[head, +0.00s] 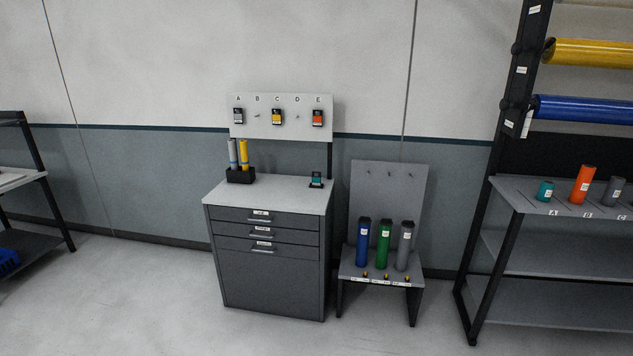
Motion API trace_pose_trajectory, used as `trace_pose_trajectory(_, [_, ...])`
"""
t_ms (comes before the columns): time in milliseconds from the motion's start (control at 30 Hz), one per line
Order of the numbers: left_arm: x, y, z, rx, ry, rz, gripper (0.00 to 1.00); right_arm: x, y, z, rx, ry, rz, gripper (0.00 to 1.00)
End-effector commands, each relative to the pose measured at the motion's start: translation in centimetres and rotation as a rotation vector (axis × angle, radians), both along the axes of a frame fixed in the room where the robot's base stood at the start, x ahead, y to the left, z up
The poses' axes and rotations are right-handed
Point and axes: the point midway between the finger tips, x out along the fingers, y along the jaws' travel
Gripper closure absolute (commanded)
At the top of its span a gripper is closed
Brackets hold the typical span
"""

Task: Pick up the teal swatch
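The teal swatch (316,180) is a small dark card with a teal patch. It stands in or on a small black holder near the right edge of the grey cabinet's top (280,192). Above it, a white board (281,132) has places lettered A to E. Swatches hang at A (238,116), C (277,116) and E (317,118); B and D show bare hooks. Neither of my grippers is in view.
A black holder (240,176) with a grey and a yellow roll stands on the cabinet's left. A low stand (345,268) with blue, green and grey rolls is right of it. A rack (515,190) holds rolls at far right. The floor (150,300) in front is clear.

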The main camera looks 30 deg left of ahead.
Motion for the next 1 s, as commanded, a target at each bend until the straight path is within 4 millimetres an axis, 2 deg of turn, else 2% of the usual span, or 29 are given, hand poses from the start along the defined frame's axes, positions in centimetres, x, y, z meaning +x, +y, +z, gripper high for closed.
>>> trace_pose_trajectory(67, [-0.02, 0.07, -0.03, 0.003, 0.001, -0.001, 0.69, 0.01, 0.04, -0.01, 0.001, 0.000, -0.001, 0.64])
trace_pose_trajectory(733, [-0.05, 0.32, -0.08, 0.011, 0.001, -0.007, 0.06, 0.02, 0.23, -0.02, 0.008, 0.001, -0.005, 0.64])
trace_pose_trajectory(1000, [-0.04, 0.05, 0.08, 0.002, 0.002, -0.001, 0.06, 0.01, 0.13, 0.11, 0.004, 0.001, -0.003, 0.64])
